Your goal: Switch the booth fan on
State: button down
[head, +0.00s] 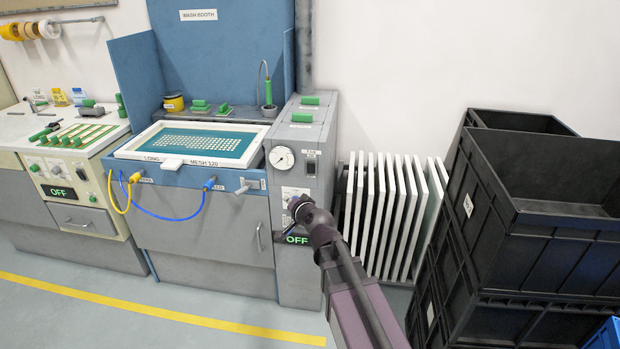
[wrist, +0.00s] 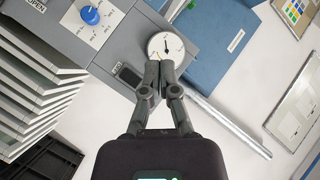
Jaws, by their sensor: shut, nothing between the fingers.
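The wash booth (head: 222,60) has a blue back panel and stands left of a grey cabinet (head: 316,130). A dark rocker switch (head: 311,167) sits on the cabinet's front, right of a round white gauge (head: 282,157). A green OFF display (head: 297,240) is lower down, partly behind my arm. In the wrist view, my gripper (wrist: 159,64) is shut and empty, its tips overlapping the lower edge of the gauge (wrist: 166,42). The rocker switch (wrist: 129,76) shows just left of the fingers. I cannot tell whether the tips touch the cabinet.
A blue knob (wrist: 90,15) on a white plate is on the same cabinet face. White panels (head: 385,210) stand in a rack right of the cabinet. Black crates (head: 545,240) are stacked farther right. The floor left of my arm is clear.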

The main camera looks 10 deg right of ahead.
aim_at(311, 164)
jog(key=w+d+f+m+t+h+b, duration=0.3)
jog(key=m+h+b, duration=0.7)
jog(key=m, duration=0.5)
jog(key=shift+w+d+t+h, duration=0.4)
jog(key=shift+w+d+t, duration=0.45)
jog(key=shift+t, duration=0.45)
jog(key=shift+w+r, duration=0.1)
jog(key=shift+w, duration=0.1)
jog(key=p+x, duration=0.2)
jog(key=x, duration=1.1)
jog(key=shift+w, duration=0.35)
